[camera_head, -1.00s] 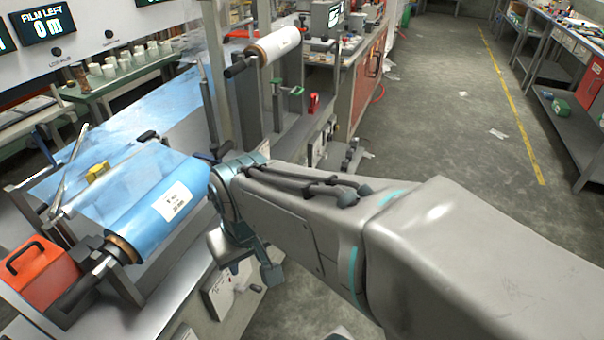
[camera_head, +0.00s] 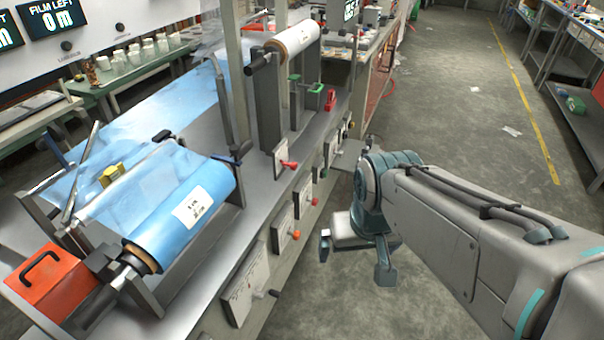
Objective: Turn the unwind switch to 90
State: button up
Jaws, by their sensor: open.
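Several small white switch panels line the front of the machine; I cannot read which one is the unwind switch. The nearest panel (camera_head: 243,287) has a dark knob (camera_head: 273,293) at its right. The panel behind it (camera_head: 281,232) has an orange-red knob (camera_head: 295,234). Farther back is one with a red knob (camera_head: 314,201). A panel with a red lever (camera_head: 288,165) stands higher up. My gripper (camera_head: 355,266) is open and empty, over the floor to the right of the panels and apart from them. The knobs' angles are too small to read.
A blue film roll (camera_head: 185,210) lies on the machine, with an orange box (camera_head: 45,278) at its near end. A white roll (camera_head: 292,38) sits on a post farther back. The floor aisle (camera_head: 450,110) at right is open. A workbench (camera_head: 575,60) stands at far right.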

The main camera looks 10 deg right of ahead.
aim_at(315, 201)
jog(key=z, duration=0.45)
jog(key=k, duration=0.55)
jog(key=z, duration=0.1)
jog(key=i, duration=1.55)
jog(key=u, duration=0.75)
